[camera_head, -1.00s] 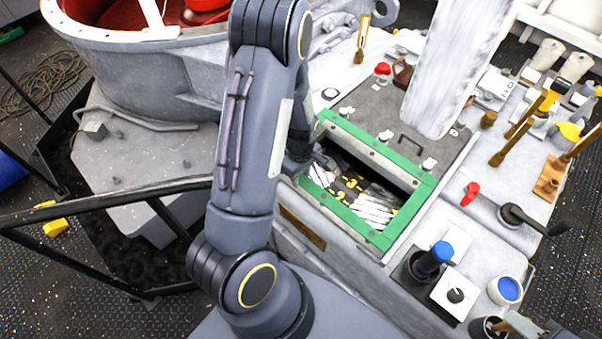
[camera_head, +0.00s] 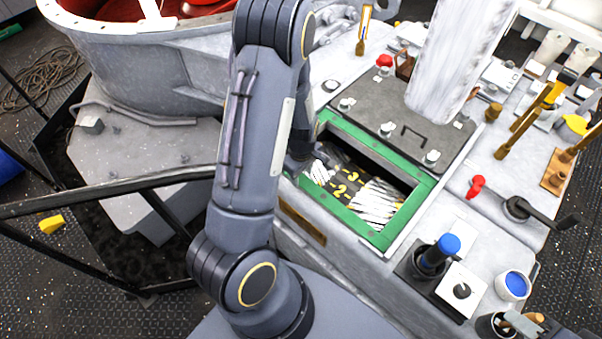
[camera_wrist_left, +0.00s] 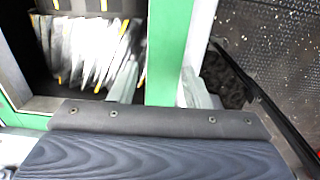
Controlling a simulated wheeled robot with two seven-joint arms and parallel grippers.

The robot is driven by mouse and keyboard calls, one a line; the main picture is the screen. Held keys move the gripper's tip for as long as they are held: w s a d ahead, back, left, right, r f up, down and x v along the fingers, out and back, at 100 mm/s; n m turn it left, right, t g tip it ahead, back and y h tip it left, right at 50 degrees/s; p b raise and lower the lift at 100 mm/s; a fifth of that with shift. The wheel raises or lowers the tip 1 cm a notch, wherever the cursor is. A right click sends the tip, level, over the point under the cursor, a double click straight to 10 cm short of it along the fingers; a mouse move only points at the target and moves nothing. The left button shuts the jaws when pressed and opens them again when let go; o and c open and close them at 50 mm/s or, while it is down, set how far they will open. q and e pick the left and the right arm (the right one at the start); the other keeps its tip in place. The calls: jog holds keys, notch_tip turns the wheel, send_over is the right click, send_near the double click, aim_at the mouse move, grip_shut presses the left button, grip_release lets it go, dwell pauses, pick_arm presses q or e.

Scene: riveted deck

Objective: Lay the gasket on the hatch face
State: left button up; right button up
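The green gasket (camera_head: 423,200) is a rectangular frame around the dark hatch opening, over the hatch face, in the head view. It looks flat there; whether it touches all round cannot be told. My left gripper (camera_head: 318,160) is at its left side, partly hidden by my arm. In the left wrist view the two fingers (camera_wrist_left: 160,88) stand apart, one either side of a green strip (camera_wrist_left: 168,50), with a narrow gap at the left finger. Much of the gasket's left side is hidden. My right gripper is not in view.
A grey plate with a handle and knobs (camera_head: 411,118) lies behind the opening, with a tall pale block (camera_head: 447,60) above it. A blue-topped cylinder (camera_head: 435,255) and a blue paint pot (camera_head: 514,286) stand at front right. A black railing (camera_head: 100,200) runs at left.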

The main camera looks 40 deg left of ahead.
pick_arm(q)
jog(key=shift+o, duration=0.9)
jog(key=shift+s+f, duration=0.25)
jog(key=shift+s, duration=0.2)
jog(key=shift+w+r, duration=0.1)
jog(key=shift+r, duration=0.05)
jog(key=shift+w+r, duration=0.1)
jog(key=shift+r, duration=0.25)
notch_tip(320, 180, up, 7)
jog(key=shift+f+p, duration=0.1)
jog(key=shift+p, duration=0.25)
jog(key=s+d+r+m+t+h, duration=0.2)
jog(key=s+d+r+m, duration=0.3)
jog(key=r, duration=0.5)
jog(key=s+d+r+m+t+h, duration=0.1)
jog(key=s+d+r+m+t, duration=0.2)
jog(key=s+d+r+m, duration=0.3)
jog(key=s+r+m, duration=0.4)
jog(key=shift+d+r+h, duration=0.2)
jog(key=shift+d+h, duration=0.05)
jog(key=shift+h, duration=0.15)
